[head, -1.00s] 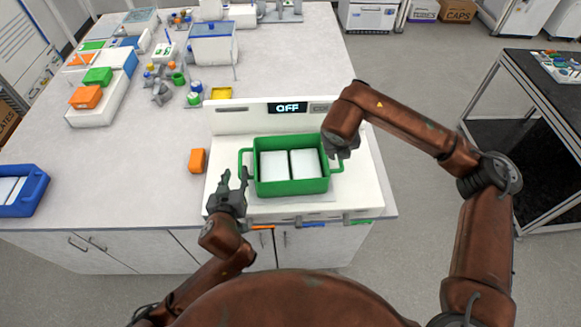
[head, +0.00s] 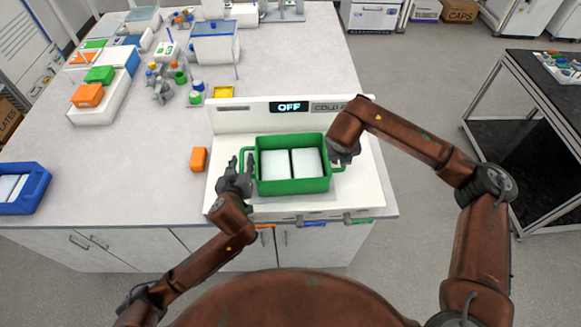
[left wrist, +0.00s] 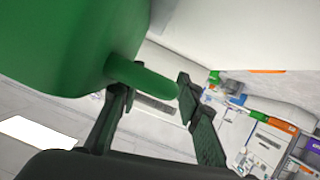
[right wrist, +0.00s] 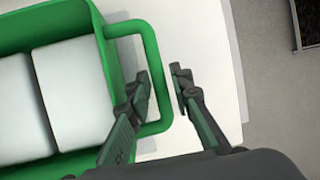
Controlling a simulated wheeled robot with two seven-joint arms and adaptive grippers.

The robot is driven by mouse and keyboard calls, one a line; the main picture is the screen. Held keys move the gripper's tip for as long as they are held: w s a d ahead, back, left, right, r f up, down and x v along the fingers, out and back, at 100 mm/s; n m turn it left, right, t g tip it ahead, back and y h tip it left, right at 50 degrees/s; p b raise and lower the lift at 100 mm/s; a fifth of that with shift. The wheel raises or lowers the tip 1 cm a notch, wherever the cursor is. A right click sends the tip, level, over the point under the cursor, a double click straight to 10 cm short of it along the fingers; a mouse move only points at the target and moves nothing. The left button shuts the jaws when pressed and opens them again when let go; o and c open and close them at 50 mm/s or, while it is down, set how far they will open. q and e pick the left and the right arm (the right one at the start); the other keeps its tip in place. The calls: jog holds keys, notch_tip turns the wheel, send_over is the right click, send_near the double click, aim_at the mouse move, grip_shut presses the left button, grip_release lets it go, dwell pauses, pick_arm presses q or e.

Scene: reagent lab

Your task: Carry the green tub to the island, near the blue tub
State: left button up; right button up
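The green tub (head: 292,187) sits on the white device marked OFF and holds two white blocks. My left gripper (head: 243,166) is at the tub's left handle. In the left wrist view its open fingers (left wrist: 155,95) stand either side of the green handle (left wrist: 145,80). My right gripper (head: 344,158) is at the right handle, its fingers partly hidden in the head view. In the right wrist view its open fingers (right wrist: 160,85) straddle the handle bar (right wrist: 154,50). The blue tub (head: 32,190), also with white contents, stands at the island's left front corner.
The white device (head: 230,122) stands at the island's (head: 130,170) front right. An orange box (head: 198,160) lies just left of it. Racks, bottles and a blue-lidded bin (head: 215,45) fill the back. The island between the blue tub and the orange box is clear.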

pick_arm(q)
jog(key=shift+w+f, duration=0.1)
jog(key=shift+w, duration=0.1)
pick_arm(e)
jog(key=shift+w+f, duration=0.1)
jog(key=shift+f, duration=0.15)
pick_arm(q)
jog(key=shift+c, duration=0.5)
pick_arm(e)
jog(key=shift+c, duration=0.5)
pick_arm(q)
jog(key=c, duration=0.5)
pick_arm(e)
grip_shut()
pick_arm(q)
grip_shut()
pick_arm(e)
jog(key=shift+r, duration=0.1)
